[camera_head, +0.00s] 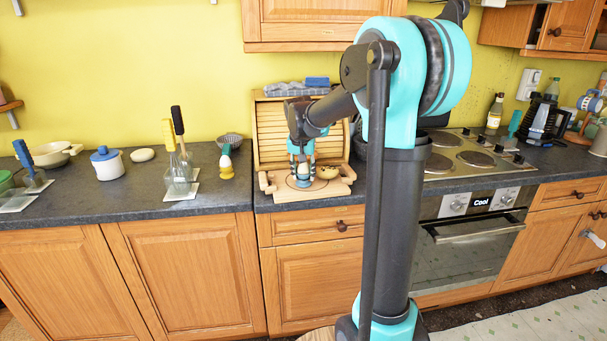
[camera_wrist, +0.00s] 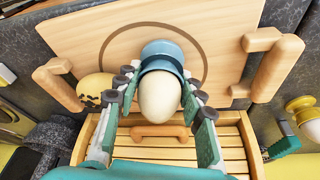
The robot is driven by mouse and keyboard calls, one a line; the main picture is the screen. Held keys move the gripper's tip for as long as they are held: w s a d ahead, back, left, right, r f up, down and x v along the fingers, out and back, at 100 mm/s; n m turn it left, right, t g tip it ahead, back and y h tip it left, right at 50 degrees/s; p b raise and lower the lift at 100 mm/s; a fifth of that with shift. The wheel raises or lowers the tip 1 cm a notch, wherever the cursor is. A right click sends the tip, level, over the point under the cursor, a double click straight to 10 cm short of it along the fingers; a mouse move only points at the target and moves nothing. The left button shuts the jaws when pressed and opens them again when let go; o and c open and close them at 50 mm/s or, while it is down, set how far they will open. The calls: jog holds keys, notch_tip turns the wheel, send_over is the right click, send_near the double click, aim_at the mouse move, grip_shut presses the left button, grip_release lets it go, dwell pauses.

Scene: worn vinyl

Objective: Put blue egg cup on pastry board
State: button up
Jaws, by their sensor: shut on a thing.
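The blue egg cup (camera_wrist: 163,50) holds a pale egg (camera_wrist: 160,98). In the wrist view my gripper (camera_wrist: 161,80) has its two fingers closed around the cup from both sides. In the head view my gripper (camera_head: 303,160) is over the pastry board, with the blue egg cup (camera_head: 303,183) low between its fingers. The pastry board (camera_head: 285,195) is light wood with a dark ring and a handle at each side; it also fills the top of the wrist view (camera_wrist: 100,35). The cup looks upright over the ring; I cannot tell whether its foot touches the board.
A round spotted bun-like thing (camera_head: 328,172) sits beside my gripper. A wooden roll-front bread box (camera_head: 270,130) stands behind the board. A yellow egg cup (camera_head: 227,171) stands to the left. The dark counter (camera_head: 228,195) is clear near the board's left side.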

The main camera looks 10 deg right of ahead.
jog(key=shift+f, duration=0.2)
jog(key=o, duration=1.3)
jog(key=shift+c, duration=0.2)
jog(key=v, duration=1.2)
jog(key=s+d+f+n, duration=0.2)
jog(key=s+f, duration=1.1)
jog(key=s+d+f+n+t+y, duration=0.1)
jog(key=s+d+f+n, duration=0.1)
jog(key=s+f, duration=1.1)
jog(key=shift+s+d, duration=0.5)
jog(key=shift+s, duration=0.2)
